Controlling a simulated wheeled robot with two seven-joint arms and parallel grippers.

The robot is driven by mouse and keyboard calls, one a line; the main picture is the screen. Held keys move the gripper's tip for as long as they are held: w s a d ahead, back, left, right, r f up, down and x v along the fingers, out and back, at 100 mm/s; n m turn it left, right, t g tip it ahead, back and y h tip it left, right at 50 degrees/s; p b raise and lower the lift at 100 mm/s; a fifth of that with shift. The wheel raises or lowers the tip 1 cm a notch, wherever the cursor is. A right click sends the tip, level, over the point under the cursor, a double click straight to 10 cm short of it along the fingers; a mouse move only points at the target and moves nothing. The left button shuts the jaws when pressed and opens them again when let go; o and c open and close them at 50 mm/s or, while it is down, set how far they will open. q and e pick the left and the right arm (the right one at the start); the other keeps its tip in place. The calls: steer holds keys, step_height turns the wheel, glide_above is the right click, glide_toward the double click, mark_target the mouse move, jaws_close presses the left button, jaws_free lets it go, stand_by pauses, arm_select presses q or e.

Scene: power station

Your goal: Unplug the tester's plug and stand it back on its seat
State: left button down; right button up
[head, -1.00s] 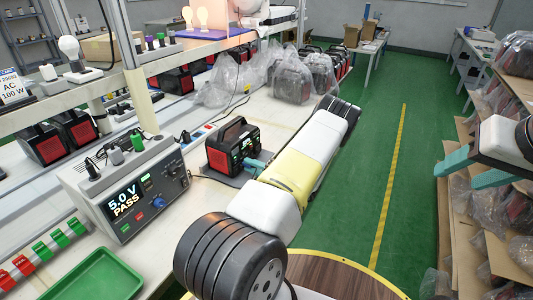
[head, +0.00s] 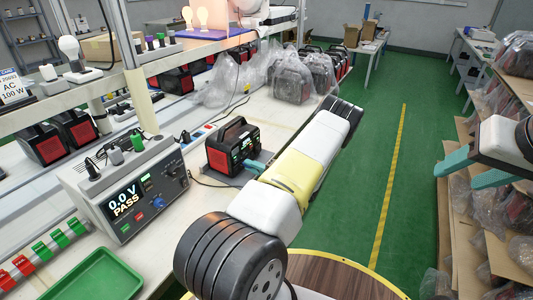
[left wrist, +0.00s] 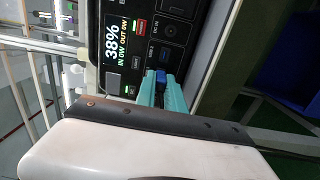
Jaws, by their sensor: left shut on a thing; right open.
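The tester (head: 82,194) is a grey box on the bench, its screen reading 0.0 V PASS. Several plugs stand on its top, including a black one (head: 92,168) and a green one (head: 137,142). A black and red power station (head: 218,158) sits to its right. My left gripper (head: 250,166) is at the station's front, shut on the blue plug. In the left wrist view the blue plug (left wrist: 161,77) is between the teal fingers (left wrist: 161,90), close to the port panel; any small gap is hard to see. My right gripper (head: 456,179) is open and empty at the right.
A green tray (head: 95,277) and red and green clips (head: 42,250) lie at the front left. A shelf post (head: 139,95) stands behind the tester. Bagged stations (head: 291,80) are further back. A dark cable runs on the bench between tester and station.

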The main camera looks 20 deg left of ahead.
arm_select(q)
steer(key=shift+d, duration=0.1)
steer(key=shift+s+d, duration=0.2)
steer(key=shift+d, duration=1.7)
